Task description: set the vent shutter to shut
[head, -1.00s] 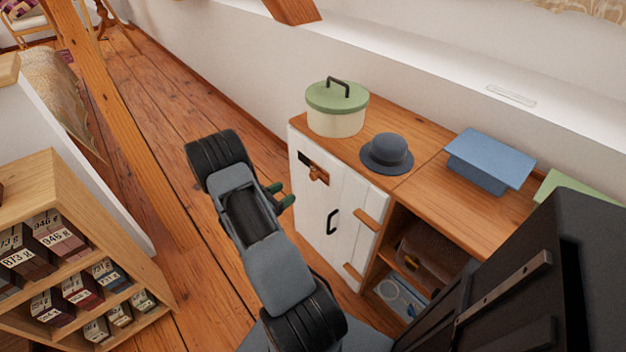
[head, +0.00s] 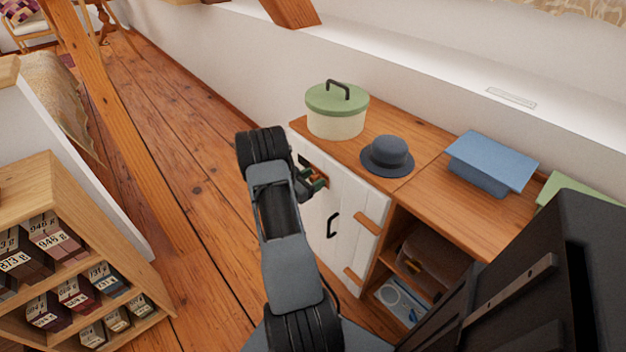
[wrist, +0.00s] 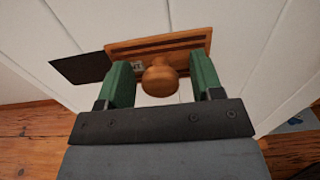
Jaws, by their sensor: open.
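The vent shutter (wrist: 195,43) is a small wooden slider with a round wooden knob (wrist: 160,78), set on the white cabinet door. A dark vent opening (wrist: 82,68) shows uncovered to the left of the shutter in the wrist view. My gripper (wrist: 162,80) has its two green fingers apart, one on each side of the knob. I cannot tell whether either finger touches it. In the head view my gripper (head: 313,184) is at the upper part of the door and partly hides the shutter.
The white cabinet door (head: 338,215) has a black handle (head: 332,225) below the shutter. A green-lidded pot (head: 337,112), a dark hat (head: 387,156) and a blue box (head: 490,160) stand on top.

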